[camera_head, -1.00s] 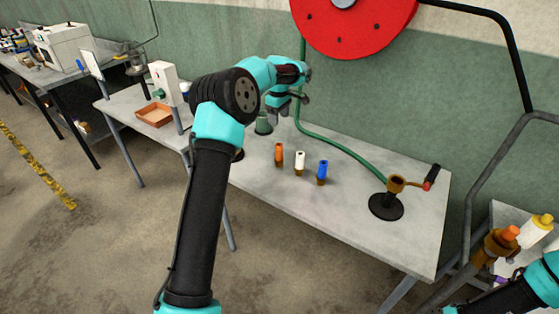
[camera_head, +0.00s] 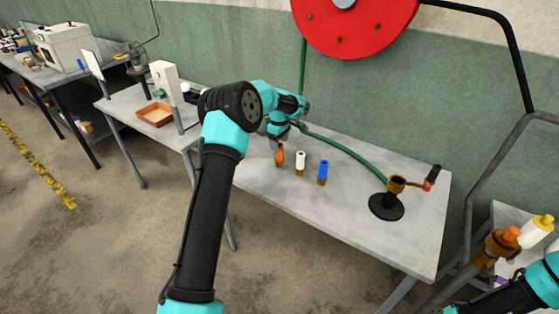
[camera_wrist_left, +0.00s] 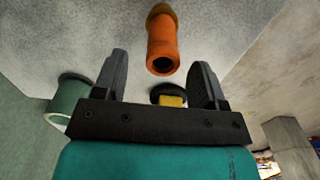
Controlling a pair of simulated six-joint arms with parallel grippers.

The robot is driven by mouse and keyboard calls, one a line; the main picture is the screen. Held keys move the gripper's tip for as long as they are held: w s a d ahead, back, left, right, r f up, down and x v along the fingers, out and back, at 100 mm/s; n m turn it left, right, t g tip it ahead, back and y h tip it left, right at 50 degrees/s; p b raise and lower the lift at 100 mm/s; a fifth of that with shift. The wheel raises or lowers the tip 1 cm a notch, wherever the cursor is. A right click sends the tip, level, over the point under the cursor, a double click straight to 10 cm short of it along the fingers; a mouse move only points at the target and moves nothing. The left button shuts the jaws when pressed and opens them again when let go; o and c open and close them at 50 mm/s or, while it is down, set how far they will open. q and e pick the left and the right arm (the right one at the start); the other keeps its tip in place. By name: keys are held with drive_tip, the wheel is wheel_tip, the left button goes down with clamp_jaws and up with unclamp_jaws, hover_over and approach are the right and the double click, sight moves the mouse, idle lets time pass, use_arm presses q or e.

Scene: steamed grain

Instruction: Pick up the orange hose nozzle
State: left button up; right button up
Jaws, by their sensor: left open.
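The orange hose nozzle (camera_head: 280,157) stands upright on the grey table, left of the white nozzle (camera_head: 300,162) and the blue nozzle (camera_head: 322,172). My left gripper (camera_head: 279,140) is just above and behind it. In the left wrist view, the orange nozzle (camera_wrist_left: 162,45) lies ahead of the open fingers of my left gripper (camera_wrist_left: 160,78), roughly between them, with no visible contact. The fingers are apart with nothing held.
The grey table (camera_head: 330,215) has free room in front of the nozzles. A crank stand (camera_head: 386,206) is at its right, with a green hose (camera_head: 350,152) running behind the nozzles. A green cup (camera_wrist_left: 70,99) is beside the left gripper in the wrist view.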

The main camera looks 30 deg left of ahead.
sight(280, 156)
use_arm(q)
drive_tip(key=shift+f, duration=0.1)
drive_tip(key=shift+s+f, duration=0.1)
drive_tip(key=shift+f, duration=2.4)
drive_tip(key=shift+c, duration=0.4)
drive_tip(key=c, duration=1)
drive_tip(key=shift+r, duration=0.1)
